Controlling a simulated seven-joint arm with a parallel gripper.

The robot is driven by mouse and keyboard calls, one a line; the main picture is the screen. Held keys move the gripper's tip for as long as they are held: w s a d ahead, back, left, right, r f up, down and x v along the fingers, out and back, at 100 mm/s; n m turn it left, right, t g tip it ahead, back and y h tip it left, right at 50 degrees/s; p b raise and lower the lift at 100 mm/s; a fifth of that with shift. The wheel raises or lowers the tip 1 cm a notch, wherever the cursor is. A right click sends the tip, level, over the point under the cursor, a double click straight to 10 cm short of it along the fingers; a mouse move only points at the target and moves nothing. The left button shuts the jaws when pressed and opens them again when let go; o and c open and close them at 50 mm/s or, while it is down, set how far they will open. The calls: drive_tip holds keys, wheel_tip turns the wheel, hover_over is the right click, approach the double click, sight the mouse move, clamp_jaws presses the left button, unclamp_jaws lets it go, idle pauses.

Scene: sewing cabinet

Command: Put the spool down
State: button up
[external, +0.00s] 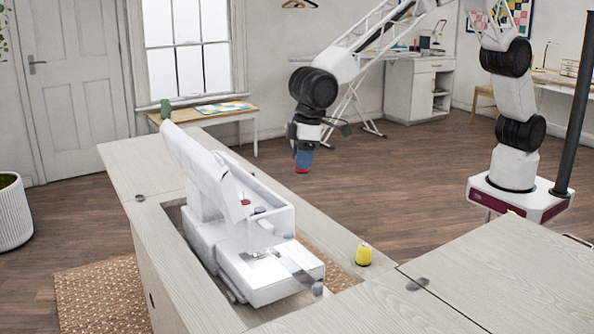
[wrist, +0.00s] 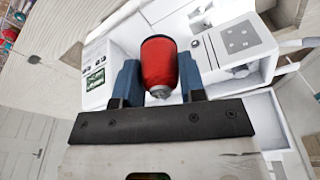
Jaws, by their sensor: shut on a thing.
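A red spool (wrist: 160,62) with a grey end sits between the two blue fingers of my gripper (wrist: 161,88) in the wrist view. My gripper is shut on it. In the external view my gripper (external: 303,152) hangs in the air beyond the sewing machine, pointing down, with a bit of the red spool (external: 301,169) showing at its tip. The white sewing machine (external: 262,278) stands in the opening of the pale wooden cabinet (external: 150,222). It also shows behind the spool in the wrist view (wrist: 237,48).
A yellow spool (external: 363,254) stands on the cabinet top at the right of the machine. Small red and dark items sit on the machine's upper part. The cabinet top (external: 480,265) at front right is largely clear. A plant pot (external: 14,215) stands at left.

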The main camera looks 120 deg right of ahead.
drive_tip(key=s+a+f, duration=0.3)
drive_tip(key=s+f, duration=0.3)
drive_tip(key=s, duration=0.5)
drive_tip(key=s+a+f, duration=0.4)
drive_tip(key=s+f, duration=0.2)
drive_tip(key=s, duration=0.5)
drive_tip(key=shift+a+f, duration=0.2)
drive_tip(key=shift+f, duration=0.1)
drive_tip(key=shift+w, duration=0.1)
hover_over(334, 238)
drive_tip(key=shift+a+f, duration=0.15)
drive_tip(key=shift+f, duration=0.6)
drive_tip(key=shift+f, duration=0.15)
drive_tip(key=shift+f, duration=1.6)
drive_tip(key=shift+f, duration=0.15)
